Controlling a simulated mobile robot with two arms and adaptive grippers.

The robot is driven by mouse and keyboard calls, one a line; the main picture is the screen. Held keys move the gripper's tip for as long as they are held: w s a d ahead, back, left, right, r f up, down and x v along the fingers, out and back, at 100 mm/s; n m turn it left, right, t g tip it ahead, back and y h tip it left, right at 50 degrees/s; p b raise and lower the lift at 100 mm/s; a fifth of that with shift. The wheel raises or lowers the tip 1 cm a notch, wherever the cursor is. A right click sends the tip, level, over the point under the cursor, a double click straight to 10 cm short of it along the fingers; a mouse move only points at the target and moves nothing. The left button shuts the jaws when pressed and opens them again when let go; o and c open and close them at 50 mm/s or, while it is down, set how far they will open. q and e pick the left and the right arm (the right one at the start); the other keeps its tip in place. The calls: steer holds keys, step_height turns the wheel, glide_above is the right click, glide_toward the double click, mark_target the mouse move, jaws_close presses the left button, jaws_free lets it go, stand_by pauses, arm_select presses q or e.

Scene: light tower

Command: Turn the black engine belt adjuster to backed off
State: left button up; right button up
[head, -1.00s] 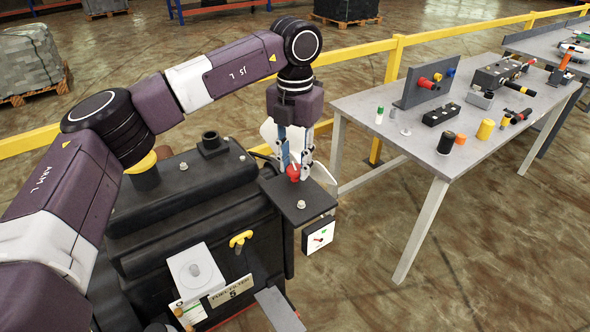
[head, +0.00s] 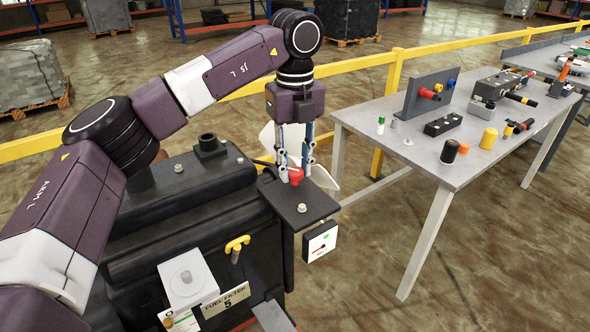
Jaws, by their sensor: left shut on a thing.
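The black engine (head: 190,225) fills the lower left of the head view. A dark flat plate (head: 318,201) with a small bolt juts from its right side. A red knob (head: 295,177), which looks like the belt adjuster, stands on this plate. My left gripper (head: 294,168) points down over the plate and is shut on the red knob, its fingers on either side. The fingers partly hide the knob. A white square gauge (head: 320,242) with a red pointer and a green mark hangs below the plate; its lettering is too small to read. My right gripper is not in view.
A yellow T-handle (head: 237,244) and a "FUEL FILTER 5" label (head: 226,300) are on the engine's near side. A grey workbench (head: 420,165) with several parts stands to the right. A yellow rail (head: 365,50) runs behind. Bare floor lies between engine and bench.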

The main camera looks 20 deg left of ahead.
mark_target(295, 170)
arm_select(q)
steer(key=n+b, duration=0.2)
steer(key=n, duration=0.4)
steer(key=shift+f, duration=0.1)
steer(key=shift+n+b, duration=1.05)
steer(key=shift+n, duration=1.45)
steer(key=o, duration=1.2)
step_height(295, 170, up, 12)
steer(key=shift+r, duration=0.1)
